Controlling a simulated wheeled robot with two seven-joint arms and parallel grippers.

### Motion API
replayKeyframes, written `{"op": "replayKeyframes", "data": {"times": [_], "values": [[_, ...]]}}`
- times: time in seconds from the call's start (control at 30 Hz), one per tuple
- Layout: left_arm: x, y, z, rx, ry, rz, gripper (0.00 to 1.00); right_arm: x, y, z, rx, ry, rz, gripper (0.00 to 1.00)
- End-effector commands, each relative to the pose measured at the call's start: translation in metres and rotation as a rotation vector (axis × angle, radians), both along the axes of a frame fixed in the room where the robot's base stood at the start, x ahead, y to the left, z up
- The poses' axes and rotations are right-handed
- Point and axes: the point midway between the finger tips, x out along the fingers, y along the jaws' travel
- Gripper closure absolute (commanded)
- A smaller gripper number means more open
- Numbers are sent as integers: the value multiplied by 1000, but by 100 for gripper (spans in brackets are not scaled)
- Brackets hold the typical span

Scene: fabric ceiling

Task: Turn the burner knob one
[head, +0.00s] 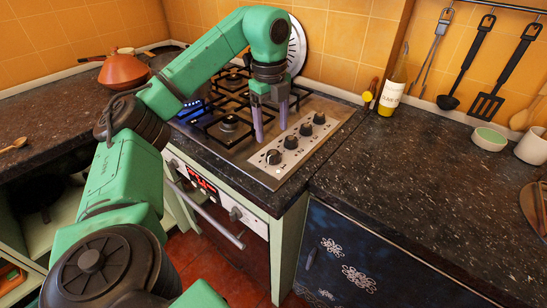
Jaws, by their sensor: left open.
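The gas stove (237,156) is set into the dark counter. A metal panel on its right side carries a row of several black burner knobs. The nearest knob (273,157) is at the front end of the row, and another knob (290,142) is just behind it. I cannot tell which one is knob one. My left gripper (271,132) points down over the stove, open and empty, with its fingers apart. Its tips are just behind and left of the front knobs, and no contact with a knob is clear. My right gripper is not in view.
Black pan grates and a burner (228,124) lie left of my gripper, with a blue glow at the stove's far left. A bottle (391,93) and a green bowl (489,139) stand on the right counter. The counter right of the stove is mostly clear.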

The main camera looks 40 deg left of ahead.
Motion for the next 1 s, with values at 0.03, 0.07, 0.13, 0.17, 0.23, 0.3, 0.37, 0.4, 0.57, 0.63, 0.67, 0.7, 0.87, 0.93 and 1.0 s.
{"op": "replayKeyframes", "data": {"times": [0.03, 0.07, 0.13, 0.17, 0.23, 0.3, 0.37, 0.4, 0.57, 0.63, 0.67, 0.7, 0.87, 0.93, 1.0], "values": [[-1, 1, -15, 3, 7, 1, 24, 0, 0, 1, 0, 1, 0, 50], [-1, 1, -22, 3, 6, 1, 24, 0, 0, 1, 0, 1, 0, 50], [0, 1, -40, 3, 6, 0, 24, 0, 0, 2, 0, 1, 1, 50], [1, 1, -47, 2, 5, 0, 24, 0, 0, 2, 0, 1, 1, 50], [2, 0, -60, 1, 3, -2, 24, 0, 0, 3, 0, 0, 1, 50], [2, 0, -71, 0, 2, -1, 24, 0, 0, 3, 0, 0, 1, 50], [2, 0, -76, -1, 1, -1, 24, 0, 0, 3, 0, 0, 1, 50], [3, -1, -78, -1, 0, -1, 24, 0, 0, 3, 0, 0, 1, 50], [3, -1, -80, -1, -1, -2, 24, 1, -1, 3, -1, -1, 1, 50], [3, -1, -80, -1, -1, -2, 24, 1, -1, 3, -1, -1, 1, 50], [3, -1, -80, -1, -1, -3, 32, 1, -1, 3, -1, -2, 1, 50], [3, -1, -80, -1, -1, -3, 47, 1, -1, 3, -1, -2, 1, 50], [3, -1, -80, -1, -1, -3, 100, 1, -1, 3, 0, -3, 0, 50], [3, -1, -80, -1, -1, -3, 100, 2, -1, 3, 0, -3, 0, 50], [3, -1, -80, -1, -1, -6, 100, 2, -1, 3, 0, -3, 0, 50]]}}
